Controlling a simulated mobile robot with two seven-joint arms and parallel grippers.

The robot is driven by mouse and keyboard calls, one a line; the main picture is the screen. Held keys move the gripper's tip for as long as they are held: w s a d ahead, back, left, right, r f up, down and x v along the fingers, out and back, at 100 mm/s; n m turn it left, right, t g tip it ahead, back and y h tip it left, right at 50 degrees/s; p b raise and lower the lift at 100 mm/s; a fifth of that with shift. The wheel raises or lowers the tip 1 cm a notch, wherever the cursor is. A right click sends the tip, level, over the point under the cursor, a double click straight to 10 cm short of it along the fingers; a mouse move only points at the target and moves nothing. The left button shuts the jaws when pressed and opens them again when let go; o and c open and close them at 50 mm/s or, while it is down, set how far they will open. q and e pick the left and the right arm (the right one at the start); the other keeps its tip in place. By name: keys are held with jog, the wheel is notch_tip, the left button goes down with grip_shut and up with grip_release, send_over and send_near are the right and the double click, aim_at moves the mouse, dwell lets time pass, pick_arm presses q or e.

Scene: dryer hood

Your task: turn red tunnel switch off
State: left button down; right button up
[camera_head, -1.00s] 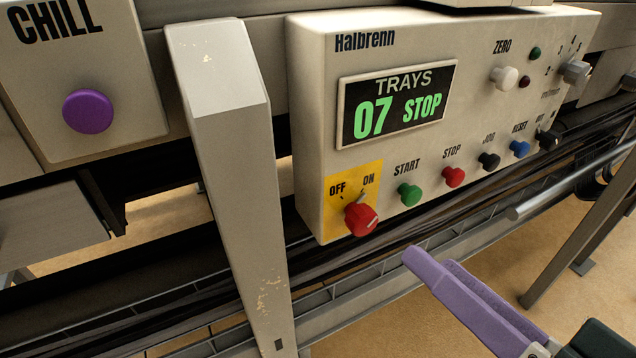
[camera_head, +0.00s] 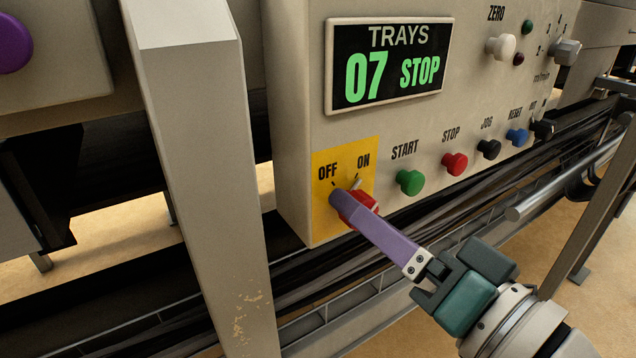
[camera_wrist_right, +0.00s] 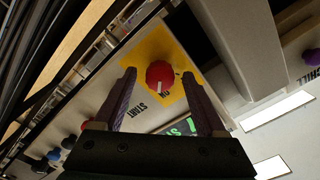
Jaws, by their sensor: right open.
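The red tunnel switch (camera_head: 371,201) is a round knob on a yellow plate (camera_head: 328,215) marked OFF at left and ON at right. Its white mark points toward ON. My right gripper (camera_head: 350,200) is at the knob, with one purple finger crossing in front of it and hiding part of it in the head view. In the right wrist view, the red knob (camera_wrist_right: 159,74) sits between the two spread fingers, with a gap visible on each side. Whether the fingers touch it cannot be told. My left gripper is not in view.
A green START button (camera_head: 410,182) and a red STOP button (camera_head: 455,164) lie to the right of the switch. The display (camera_head: 390,65) above reads 07 STOP. A beige post (camera_head: 205,170) stands to the left, and a metal rail (camera_head: 560,185) is at right.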

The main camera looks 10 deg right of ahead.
jog(key=shift+w, duration=0.15)
jog(key=shift+c, duration=0.4)
grip_shut()
